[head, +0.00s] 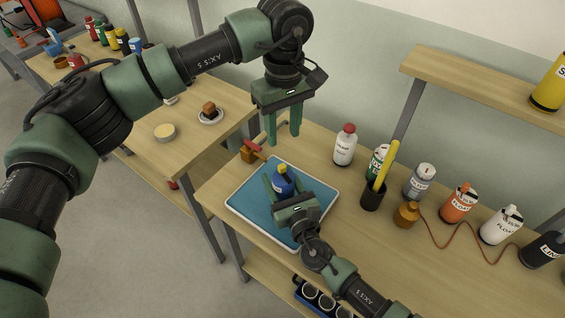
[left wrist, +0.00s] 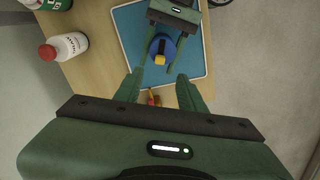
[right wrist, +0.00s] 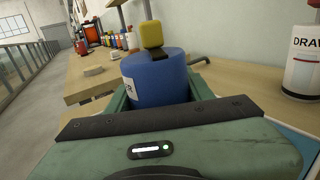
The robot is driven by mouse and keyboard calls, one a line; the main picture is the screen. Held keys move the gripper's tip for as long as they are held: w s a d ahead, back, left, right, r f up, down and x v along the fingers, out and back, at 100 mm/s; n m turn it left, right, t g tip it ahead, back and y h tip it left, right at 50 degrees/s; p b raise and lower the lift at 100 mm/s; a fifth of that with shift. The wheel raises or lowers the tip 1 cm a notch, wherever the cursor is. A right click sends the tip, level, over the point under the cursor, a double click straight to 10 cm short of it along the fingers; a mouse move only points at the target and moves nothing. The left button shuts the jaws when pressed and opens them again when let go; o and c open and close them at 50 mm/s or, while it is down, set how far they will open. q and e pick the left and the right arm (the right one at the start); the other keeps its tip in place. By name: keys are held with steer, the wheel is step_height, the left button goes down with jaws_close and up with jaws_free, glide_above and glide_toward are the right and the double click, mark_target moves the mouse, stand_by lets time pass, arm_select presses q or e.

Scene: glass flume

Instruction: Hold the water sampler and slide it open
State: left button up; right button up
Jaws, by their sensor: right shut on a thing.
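The water sampler (head: 284,184) is a short blue cylinder with a dark neck and a yellow top, upright over the blue tray mat. My right gripper (head: 286,187) is shut on its blue body, with a finger on each side. In the right wrist view the sampler's body (right wrist: 158,80) fills the jaws, and its yellow top (right wrist: 152,34) stands free above. My left gripper (head: 283,137) is open and empty, above and behind the sampler, fingers pointing down. The left wrist view shows the sampler (left wrist: 168,45) beyond the open fingers. I cannot tell whether the sampler touches the tray.
The white-rimmed tray (head: 243,207) lies on the wooden bench. A brass fitting with a red handle (head: 250,152) is behind it. A white bottle with a red cap (head: 345,147), a dark cup with a yellow tube (head: 373,197) and several bottles stand to the right.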

mark_target(282, 166)
arm_select(q)
steer(key=f, duration=1)
steer(key=shift+w+a+f, duration=0.1)
steer(key=shift+a+f, duration=0.15)
steer(key=shift+f, duration=0.15)
jaws_close()
stand_by(0.8)
